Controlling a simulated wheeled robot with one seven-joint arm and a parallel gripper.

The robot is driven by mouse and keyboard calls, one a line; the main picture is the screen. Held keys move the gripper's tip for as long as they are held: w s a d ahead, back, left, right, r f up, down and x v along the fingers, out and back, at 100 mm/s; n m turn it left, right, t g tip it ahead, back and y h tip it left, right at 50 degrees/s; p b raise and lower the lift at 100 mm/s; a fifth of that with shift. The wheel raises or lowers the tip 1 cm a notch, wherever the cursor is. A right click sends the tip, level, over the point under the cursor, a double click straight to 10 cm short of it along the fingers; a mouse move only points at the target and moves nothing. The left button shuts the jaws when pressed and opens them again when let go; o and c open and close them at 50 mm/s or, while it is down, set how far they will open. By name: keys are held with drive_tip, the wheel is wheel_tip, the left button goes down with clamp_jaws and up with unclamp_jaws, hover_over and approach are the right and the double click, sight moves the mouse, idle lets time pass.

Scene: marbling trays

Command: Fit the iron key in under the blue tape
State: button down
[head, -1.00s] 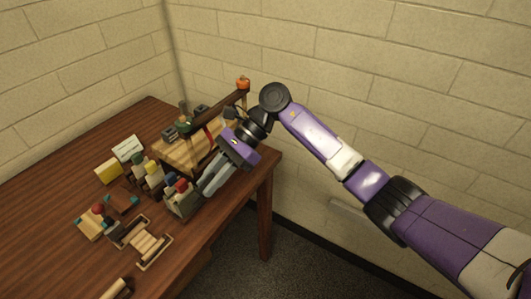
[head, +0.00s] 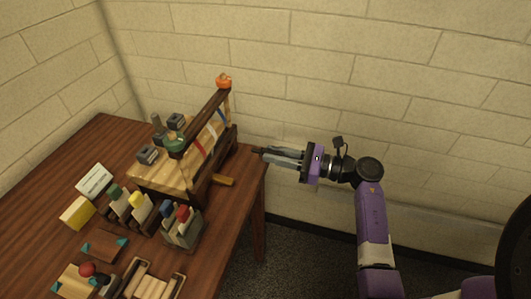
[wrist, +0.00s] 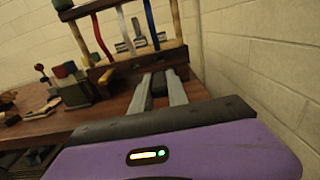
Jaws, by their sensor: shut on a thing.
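The blue tape (head: 221,115) runs down from the top bar of the wooden rack, at its right end. In the wrist view the blue tape (wrist: 151,25) is right of the white and red tapes. My gripper (head: 270,154) is right of the rack, by the table's right edge, pointing left and apart from the tape. It is shut on a small dark piece (wrist: 159,84), which looks like the iron key. The fingers hide most of it, so its shape is not clear.
The rack (head: 196,125) has a red tape (head: 203,147) and a white tape (head: 212,130), with an orange object (head: 223,81) on top. Pots with coloured tops (head: 181,229) stand in front. A yellow block (head: 77,213) is at left. The wall is close behind.

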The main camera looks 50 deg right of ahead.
sight(262, 152)
drive_tip(key=shift+f+b, duration=0.1)
drive_tip(key=shift+b, duration=0.25)
drive_tip(key=shift+b+x, duration=0.6)
drive_tip(key=shift+x, duration=2.25)
drive_tip(key=shift+b, duration=0.5)
drive_tip(key=shift+b+x, duration=0.4)
drive_tip(key=shift+x, duration=1.5)
drive_tip(key=c, duration=1.2)
unclamp_jaws()
drive_tip(key=shift+s+d, duration=0.1)
